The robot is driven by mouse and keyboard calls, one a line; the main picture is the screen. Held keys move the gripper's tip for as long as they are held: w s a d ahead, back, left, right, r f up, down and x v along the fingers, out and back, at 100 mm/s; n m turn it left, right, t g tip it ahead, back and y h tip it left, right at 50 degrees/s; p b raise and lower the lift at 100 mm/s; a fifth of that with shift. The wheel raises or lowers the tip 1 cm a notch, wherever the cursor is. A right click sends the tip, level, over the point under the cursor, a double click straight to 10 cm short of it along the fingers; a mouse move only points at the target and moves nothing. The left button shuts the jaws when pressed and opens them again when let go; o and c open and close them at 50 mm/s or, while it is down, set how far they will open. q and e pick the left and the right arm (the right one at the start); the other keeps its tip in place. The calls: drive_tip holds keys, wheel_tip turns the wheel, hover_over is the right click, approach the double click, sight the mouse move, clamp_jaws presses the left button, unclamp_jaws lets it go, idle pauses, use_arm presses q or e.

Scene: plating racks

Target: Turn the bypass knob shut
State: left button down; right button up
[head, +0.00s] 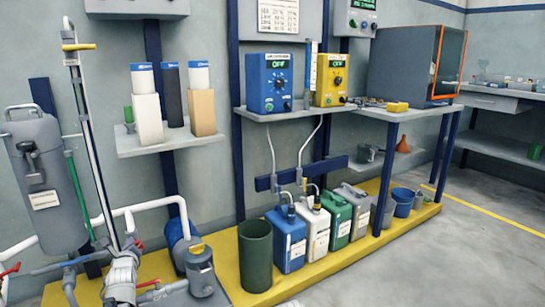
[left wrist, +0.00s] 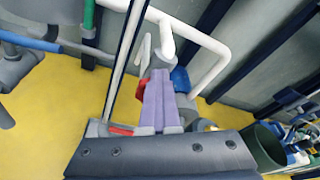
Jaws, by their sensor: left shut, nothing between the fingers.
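My left gripper (head: 130,246) is low at the left of the head view, among the pipes. In the left wrist view its two pale purple fingers (left wrist: 160,92) are together, with nothing between them. A red knob or handle (left wrist: 142,89) shows just left of the fingertips, partly hidden by them; I cannot tell whether they touch. A red lever (head: 147,283) shows low in the head view, and another red lever (head: 10,270) is at the far left. No label shows which one is the bypass knob. My right gripper is not in view.
White pipes (head: 150,207) run around the gripper, beside a grey tank (head: 45,180) and a grey lidded pot (head: 199,270). A dark green bin (head: 255,255) and several jugs stand on the yellow plinth (head: 325,258). The grey floor at right is clear.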

use_arm(q)
drive_tip(key=shift+s+a+f, duration=0.35)
drive_tip(key=shift+a, duration=0.2)
drive_tip(key=shift+s+a+f+b, duration=0.25)
drive_tip(key=shift+a+f+b, duration=0.1)
drive_tip(key=shift+b, duration=0.3)
drive_tip(key=shift+a+r, duration=0.1)
drive_tip(key=shift+s+a+r+p, duration=0.15)
drive_tip(key=shift+a+r+p, duration=0.05)
drive_tip(key=shift+p, duration=0.1)
drive_tip(key=s+d, duration=0.3)
drive_tip(key=s, duration=0.2)
drive_tip(key=shift+d, duration=0.1)
